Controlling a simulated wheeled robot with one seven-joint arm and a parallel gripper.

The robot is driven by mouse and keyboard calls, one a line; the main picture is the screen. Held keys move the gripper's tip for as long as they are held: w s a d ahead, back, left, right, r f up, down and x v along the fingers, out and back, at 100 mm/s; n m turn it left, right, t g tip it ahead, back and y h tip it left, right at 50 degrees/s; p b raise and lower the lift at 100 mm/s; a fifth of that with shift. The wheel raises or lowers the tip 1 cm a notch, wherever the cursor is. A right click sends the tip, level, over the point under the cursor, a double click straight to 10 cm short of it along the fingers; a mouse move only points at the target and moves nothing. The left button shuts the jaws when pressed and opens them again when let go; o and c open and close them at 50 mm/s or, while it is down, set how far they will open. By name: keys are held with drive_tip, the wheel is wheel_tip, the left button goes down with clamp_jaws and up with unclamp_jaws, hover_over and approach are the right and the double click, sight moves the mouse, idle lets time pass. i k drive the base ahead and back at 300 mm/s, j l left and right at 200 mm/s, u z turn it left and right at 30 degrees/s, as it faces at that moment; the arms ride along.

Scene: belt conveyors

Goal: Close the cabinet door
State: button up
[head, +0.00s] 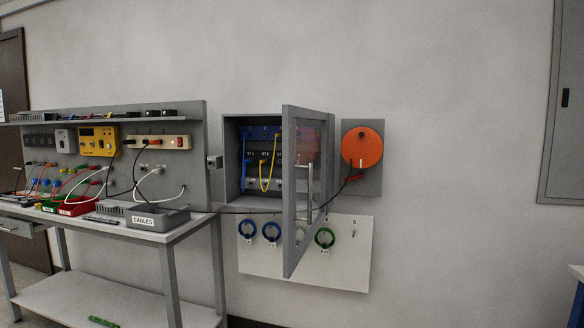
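The grey wall cabinet (230,165) is in the middle of the head view. Its door (291,240) stands open, swung out toward me, with its hinge side at the right of the cabinet. The door has a glass pane and a vertical metal handle (309,190). Inside the cabinet, blue and yellow cables hang in front of a dark blue panel (257,133). A dark cable runs from the bench past the cabinet's lower edge to an orange reel, passing behind or through the door; I cannot tell which. My gripper is not in view.
A workbench (160,236) with a cables bin (160,219) stands left of the cabinet. The orange reel (362,146) is on the wall at right. A white board (345,268) with cable rings hangs below. The wall farther right is bare up to a grey panel (562,150).

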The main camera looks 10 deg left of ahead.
sight(292, 254)
drive_tip(key=i+l+u, duration=0.4)
drive_tip(key=i, duration=0.25)
drive_tip(key=i+l+u, duration=0.4)
drive_tip(key=i+l, duration=0.15)
drive_tip(key=i, duration=0.1)
